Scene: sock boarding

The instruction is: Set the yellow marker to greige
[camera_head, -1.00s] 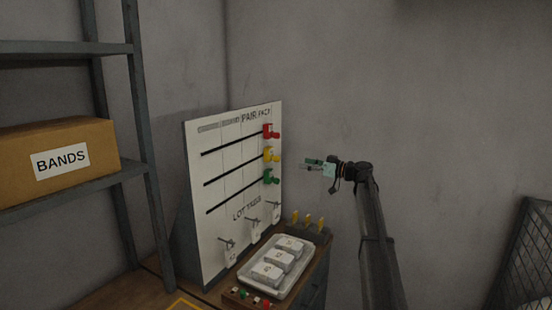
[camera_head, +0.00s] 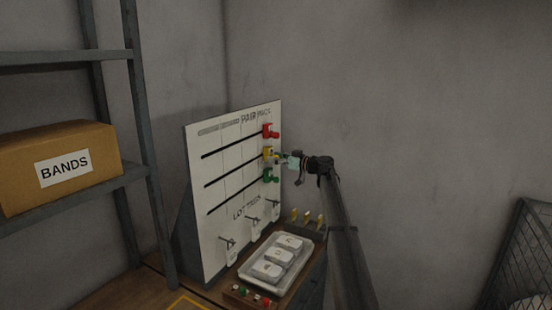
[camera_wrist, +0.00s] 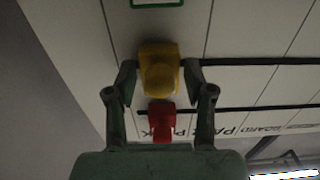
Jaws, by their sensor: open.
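The yellow marker (camera_head: 266,153) sits at the right end of the middle black slot on the upright white board (camera_head: 225,145). In the wrist view the yellow marker (camera_wrist: 158,68) lies between the two fingers of my gripper (camera_wrist: 158,75). The fingers are open on either side of it; whether either touches it I cannot tell. In the head view my gripper (camera_head: 283,159) is right at the marker, to its right. Thin vertical lines divide the board into columns; I cannot read a greige label.
A red marker (camera_head: 270,131) is above the yellow one and a green marker (camera_head: 271,176) below, both close. A tray (camera_head: 245,278) with white blocks and several yellow pegs (camera_head: 307,217) stand below. A shelf with a BANDS box (camera_head: 60,165) is at left.

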